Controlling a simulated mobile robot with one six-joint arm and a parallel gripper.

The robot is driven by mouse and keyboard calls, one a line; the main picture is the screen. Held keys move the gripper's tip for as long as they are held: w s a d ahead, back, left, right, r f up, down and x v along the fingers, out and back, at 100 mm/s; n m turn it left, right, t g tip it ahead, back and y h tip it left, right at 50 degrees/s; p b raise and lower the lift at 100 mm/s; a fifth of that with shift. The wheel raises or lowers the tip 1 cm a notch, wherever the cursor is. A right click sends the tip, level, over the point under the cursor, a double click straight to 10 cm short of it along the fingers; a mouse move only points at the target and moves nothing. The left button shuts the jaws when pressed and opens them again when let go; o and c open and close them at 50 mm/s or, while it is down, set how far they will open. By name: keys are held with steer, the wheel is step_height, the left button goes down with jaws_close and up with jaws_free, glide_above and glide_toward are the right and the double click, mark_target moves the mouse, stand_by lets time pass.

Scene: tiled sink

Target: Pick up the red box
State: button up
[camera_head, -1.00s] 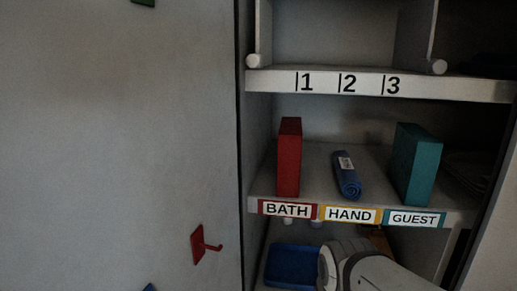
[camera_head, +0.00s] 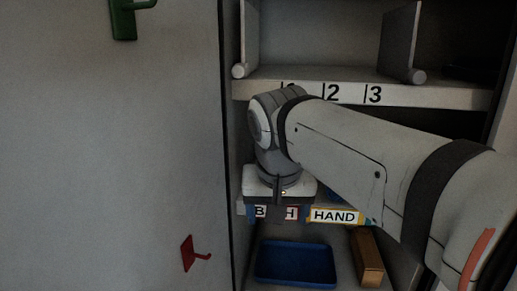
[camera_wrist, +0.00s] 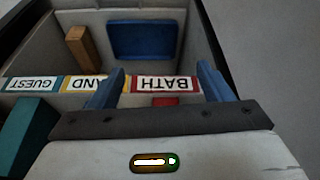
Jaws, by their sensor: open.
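The red box (camera_wrist: 165,102) shows in the wrist view only as a small red patch just behind the BATH label, between my fingers. The rest of it is hidden by my gripper body, and in the head view my arm covers it. My gripper (camera_wrist: 160,70) is open, its two blue fingers on either side of the BATH label in the wrist view. In the head view my gripper (camera_head: 279,213) is at the middle shelf's front edge, partly covering the BATH label. I cannot tell whether the fingers touch the box.
A teal box (camera_wrist: 28,130) stands on the same shelf behind GUEST. Below are a blue tray (camera_head: 295,264) and a brown box (camera_head: 367,258). The numbered shelf (camera_head: 440,97) is above. A red hook (camera_head: 192,253) and green hook (camera_head: 124,20) are on the left panel.

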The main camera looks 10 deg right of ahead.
step_height(320, 180, up, 6)
steer(key=w, duration=0.1)
steer(key=shift+m, duration=0.4)
steer(key=w+d+f+p, duration=0.1)
steer(key=w, duration=0.3)
steer(key=w+d+p, duration=0.1)
steer(key=w, duration=0.3)
steer(key=w+f+p, duration=0.1)
steer(key=w, duration=0.3)
steer(key=shift+w+d+f, duration=0.2)
steer(key=shift+d+f, duration=0.1)
steer(key=shift+d, duration=0.1)
steer(key=shift+f, duration=0.25)
steer(key=c, duration=1.2)
steer(key=shift+t, duration=0.3)
steer(key=shift+c, duration=0.5)
steer(key=shift+r+p, duration=0.15)
steer(key=shift+p, duration=0.2)
